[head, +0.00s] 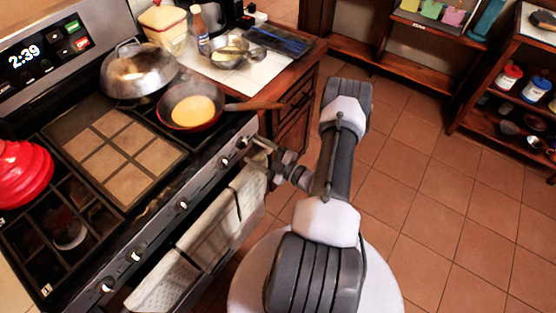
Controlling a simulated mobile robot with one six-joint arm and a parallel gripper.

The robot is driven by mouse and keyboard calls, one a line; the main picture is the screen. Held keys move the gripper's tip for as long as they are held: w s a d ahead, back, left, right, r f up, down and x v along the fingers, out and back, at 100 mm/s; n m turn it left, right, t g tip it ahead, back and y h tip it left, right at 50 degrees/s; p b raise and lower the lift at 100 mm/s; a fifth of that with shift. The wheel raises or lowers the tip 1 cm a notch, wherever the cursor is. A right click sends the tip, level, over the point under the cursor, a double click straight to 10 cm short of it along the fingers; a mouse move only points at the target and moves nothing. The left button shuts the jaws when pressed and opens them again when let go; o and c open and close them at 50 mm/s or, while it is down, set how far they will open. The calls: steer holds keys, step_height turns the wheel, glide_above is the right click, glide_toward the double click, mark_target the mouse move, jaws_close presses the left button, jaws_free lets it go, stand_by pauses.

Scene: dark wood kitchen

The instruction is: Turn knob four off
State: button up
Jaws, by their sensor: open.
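Several knobs line the front panel of the stove. Counting from the lower left, the fourth knob (222,162) sits below the pan, and one more knob (241,142) is at the right end. No number on these knobs can be read, and the dial position of the fourth is too small to tell. My gripper (257,150) is open at the right end of the panel, close to the end knob and right of the fourth. Whether a finger touches the end knob cannot be told.
A frying pan (190,104) with yellow food has its handle reaching right above my gripper. A domed pot (140,72) and red kettle (20,172) stand on the stove. A towel (190,262) hangs below the panel. The tiled floor (450,210) is clear.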

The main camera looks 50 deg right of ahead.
steer(key=s+d+p, duration=0.1)
steer(key=s+p, duration=0.1)
steer(key=s, duration=1.2)
steer(key=shift+s, duration=0.2)
steer(key=w+a+r+n+g+y+b, duration=0.1)
steer(key=w+a+r+n+g+y, duration=0.35)
steer(key=a+r+n, duration=0.55)
steer(key=w+a+r+n+g+y+b, duration=0.1)
steer(key=w+a+r+n+g+y, duration=0.35)
steer(key=n, duration=0.85)
steer(key=s+a+r+n+g+h, duration=0.1)
steer(key=s+a+r+n+h, duration=0.2)
steer(key=n, duration=0.8)
steer(key=s+a+r+n+g+h+b, duration=0.1)
steer(key=s+a+r+n+h, duration=0.1)
steer(key=a+r+n, duration=0.6)
steer(key=s+a+r+n+g+h, duration=0.1)
steer(key=s+a+r+n+h, duration=0.2)
steer(key=n, duration=1.3)
steer(key=s+a+r, duration=0.1)
steer(key=a+r, duration=0.2)
steer(key=shift+a+r+h+b, duration=0.15)
steer(key=shift+a+h+b, duration=0.1)
steer(key=shift+h+b, duration=0.05)
